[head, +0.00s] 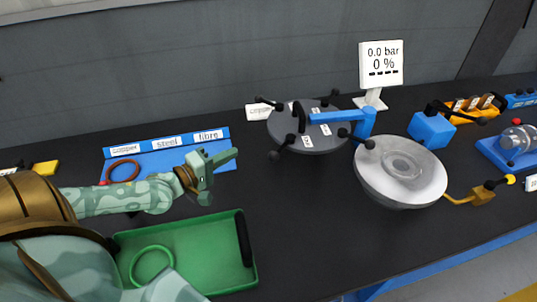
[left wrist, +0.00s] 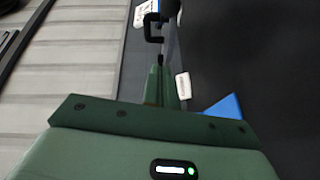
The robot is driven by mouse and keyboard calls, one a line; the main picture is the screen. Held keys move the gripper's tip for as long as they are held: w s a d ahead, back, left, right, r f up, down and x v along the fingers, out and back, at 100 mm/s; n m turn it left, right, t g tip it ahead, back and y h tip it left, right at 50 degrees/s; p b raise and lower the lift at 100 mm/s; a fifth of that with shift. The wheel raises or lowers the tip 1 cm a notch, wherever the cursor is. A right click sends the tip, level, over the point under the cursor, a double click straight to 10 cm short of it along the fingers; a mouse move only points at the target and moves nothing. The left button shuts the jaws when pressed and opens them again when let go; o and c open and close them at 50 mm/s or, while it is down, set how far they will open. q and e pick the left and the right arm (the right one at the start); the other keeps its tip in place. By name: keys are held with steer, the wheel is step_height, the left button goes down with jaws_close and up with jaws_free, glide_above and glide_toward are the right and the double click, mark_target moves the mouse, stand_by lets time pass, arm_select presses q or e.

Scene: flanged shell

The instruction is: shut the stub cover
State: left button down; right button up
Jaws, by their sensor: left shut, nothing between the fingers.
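The stub cover (head: 312,140) is a dark grey disc with a black handle, several black-knobbed clamps and small white labels. A blue arm (head: 335,116) joins it to a blue post. It is swung aside to the left of the pale flanged shell (head: 372,183), whose round top is uncovered. My left gripper (head: 224,157) is left of the cover, apart from it, shut and empty, in front of the label rack. In the left wrist view its fingers (left wrist: 162,85) are together, and a black handle (left wrist: 153,28) shows beyond them. My right gripper is not in view.
A green tray (head: 210,222) with a green ring stands at front left. A blue rack (head: 180,142) labelled copper, steel and fibre holds a reddish ring. A gauge sign (head: 381,64) reads 0.0 bar. A blue block (head: 431,130) and a brass valve (head: 483,195) flank the shell.

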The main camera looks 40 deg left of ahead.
arm_select(q)
steer(key=w+d+f, duration=0.1)
steer(key=w+d, duration=0.5)
steer(key=w, duration=0.3)
steer(key=shift+b, duration=0.45)
steer(key=shift+s+d, duration=0.1)
steer(key=shift+d, duration=0.05)
